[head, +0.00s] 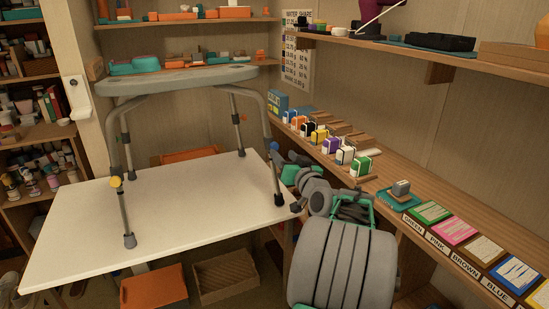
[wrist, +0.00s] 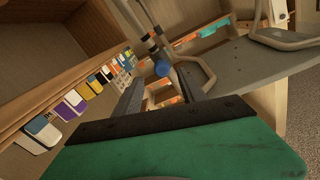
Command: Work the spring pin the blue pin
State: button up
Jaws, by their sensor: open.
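The blue pin (wrist: 162,68) is a round blue knob on a grey metal leg of a stool-like frame. In the wrist view it sits just beyond my fingertips, between their lines. My gripper (wrist: 160,88) is open, with its two dark fingers apart and nothing between them. I cannot tell the remaining distance to the pin. The frame has a grey seat (head: 175,82) and stands upright on a white table (head: 195,215). A yellow knob (head: 116,181) sits on its front left leg. In the head view my arm hides much of my gripper.
A wooden shelf (head: 440,215) runs along the right wall with several small coloured boxes and labelled colour cards. An orange bin (head: 153,291) and a wooden crate (head: 226,276) stand below the table. The tabletop around the legs is mostly clear.

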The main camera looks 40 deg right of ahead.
aim_at(276, 147)
jog(key=x, duration=0.7)
jog(key=shift+w+a, duration=0.1)
jog(key=shift+a, duration=0.1)
grip_shut()
